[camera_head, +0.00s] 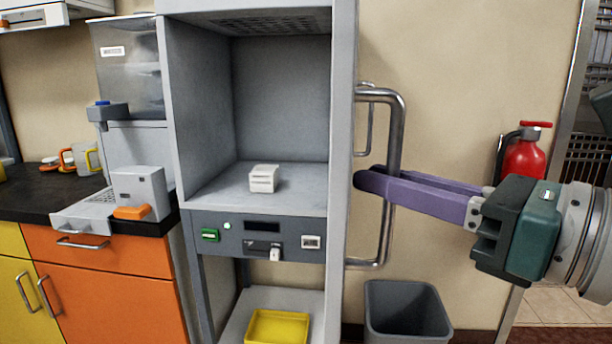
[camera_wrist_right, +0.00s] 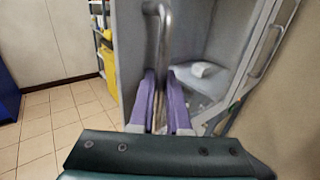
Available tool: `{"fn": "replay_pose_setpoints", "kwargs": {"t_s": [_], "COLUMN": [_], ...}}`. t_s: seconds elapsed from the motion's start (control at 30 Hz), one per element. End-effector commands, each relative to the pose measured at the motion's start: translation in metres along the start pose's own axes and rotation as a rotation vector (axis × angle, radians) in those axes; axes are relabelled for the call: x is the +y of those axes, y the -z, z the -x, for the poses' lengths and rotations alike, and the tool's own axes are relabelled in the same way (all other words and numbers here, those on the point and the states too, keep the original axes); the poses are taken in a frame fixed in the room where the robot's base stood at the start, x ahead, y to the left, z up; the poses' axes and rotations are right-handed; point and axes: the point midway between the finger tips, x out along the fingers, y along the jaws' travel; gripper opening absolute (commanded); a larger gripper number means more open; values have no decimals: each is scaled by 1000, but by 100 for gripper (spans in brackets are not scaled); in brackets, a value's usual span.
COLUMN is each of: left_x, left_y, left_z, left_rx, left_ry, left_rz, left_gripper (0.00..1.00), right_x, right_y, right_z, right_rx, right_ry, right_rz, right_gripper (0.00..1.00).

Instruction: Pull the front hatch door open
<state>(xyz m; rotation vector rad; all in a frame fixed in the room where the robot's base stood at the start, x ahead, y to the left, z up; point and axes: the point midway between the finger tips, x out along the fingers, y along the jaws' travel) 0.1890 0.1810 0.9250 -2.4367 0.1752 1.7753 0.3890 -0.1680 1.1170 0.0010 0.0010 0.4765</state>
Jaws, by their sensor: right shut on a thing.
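The tall grey hatch cabinet (camera_head: 344,60) stands at the middle of the head view. Its curved metal front door handle (camera_head: 398,125) is on the right side. My right gripper (camera_head: 368,181) reaches in from the right with long purple fingers, shut around the upright bar of this handle. In the wrist view the handle (camera_wrist_right: 163,35) runs between the two fingertips (camera_wrist_right: 161,78). The cabinet's inside shows through the front, with a small white block (camera_head: 263,179) on its shelf. I cannot tell how far the door stands open. My left gripper is not in view.
A second handle (camera_head: 367,122) sits behind the gripped one. A grey bin (camera_head: 405,310) stands below the handle. A red fire extinguisher (camera_head: 524,158) hangs on the wall at right. A yellow tray (camera_head: 277,327) lies low in the cabinet. An orange-fronted counter (camera_head: 110,295) stands at left.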

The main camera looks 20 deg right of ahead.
Motion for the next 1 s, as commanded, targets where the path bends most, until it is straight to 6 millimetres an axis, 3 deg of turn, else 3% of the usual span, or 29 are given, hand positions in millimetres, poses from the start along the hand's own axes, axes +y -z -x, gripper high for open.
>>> {"fn": "replay_pose_setpoints", "kwargs": {"t_s": [0.47,0.5,0.57,1.0], "left_x": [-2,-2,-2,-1], "left_y": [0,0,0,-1], "left_z": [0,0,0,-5], "left_rx": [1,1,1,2], "left_ry": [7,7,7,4], "left_rz": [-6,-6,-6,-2], "left_gripper": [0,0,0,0], "right_x": [-2,-2,-2,-2], "right_y": [-1,0,0,3], "right_z": [-1,-1,-1,6], "right_rx": [-2,-2,-2,3], "right_ry": [4,4,4,6], "right_rz": [-1,-1,-1,0], "right_gripper": [0,19,26,27]}}
